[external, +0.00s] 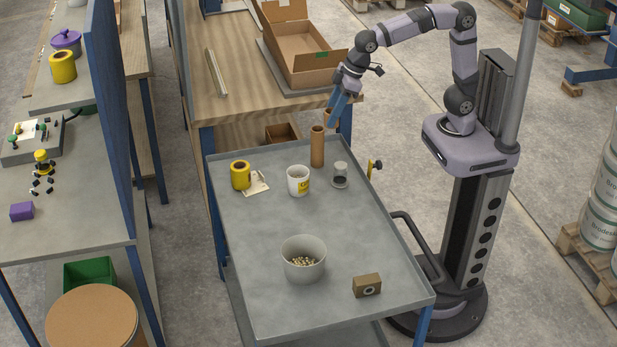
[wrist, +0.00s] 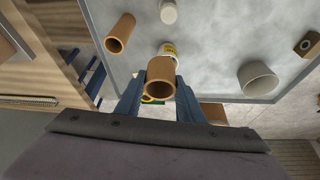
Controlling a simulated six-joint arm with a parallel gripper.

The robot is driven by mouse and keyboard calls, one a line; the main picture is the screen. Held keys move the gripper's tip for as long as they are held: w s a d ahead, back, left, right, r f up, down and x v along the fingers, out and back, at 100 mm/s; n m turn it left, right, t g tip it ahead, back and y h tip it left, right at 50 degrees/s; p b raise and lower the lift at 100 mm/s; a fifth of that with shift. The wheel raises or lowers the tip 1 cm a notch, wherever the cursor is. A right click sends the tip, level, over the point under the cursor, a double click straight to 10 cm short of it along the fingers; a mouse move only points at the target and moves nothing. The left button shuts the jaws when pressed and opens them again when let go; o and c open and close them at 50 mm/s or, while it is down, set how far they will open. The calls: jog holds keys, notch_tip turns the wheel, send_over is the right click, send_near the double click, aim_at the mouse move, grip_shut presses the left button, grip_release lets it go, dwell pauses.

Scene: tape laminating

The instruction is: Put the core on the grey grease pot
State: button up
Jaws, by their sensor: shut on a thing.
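My gripper (external: 334,108) is shut on a brown cardboard core (wrist: 160,78), held in the air beyond the trolley's far edge. The core's open end faces the wrist camera; in the external view it shows small (external: 328,118) just behind a taller brown tube (external: 317,146) standing on the trolley. A small grey pot (external: 340,170) stands right of that tube, with nothing on top, and shows in the wrist view (wrist: 168,12). I take it as the grey grease pot, though its label is unreadable. The core is apart from it.
A white pot with yellow label (external: 298,180), a yellow roll (external: 240,175), a grey bowl of pale pieces (external: 303,260) and a small brown box (external: 367,285) stand on the trolley (external: 250,295). Its middle has free room. A wooden bench (external: 225,100) adjoins its far side.

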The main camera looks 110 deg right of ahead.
send_over(336, 165)
jog(key=s, duration=0.2)
notch_tip(336, 165, down, 4)
jog(key=f, duration=0.1)
jog(key=shift+w+r+n+y, duration=0.15)
jog(key=shift+n+y, duration=0.15)
jog(key=shift+n, duration=0.5)
jog(key=shift+f, duration=5)
jog(key=shift+f+b, duration=0.15)
jog(key=shift+b, duration=0.15)
jog(key=o, duration=1)
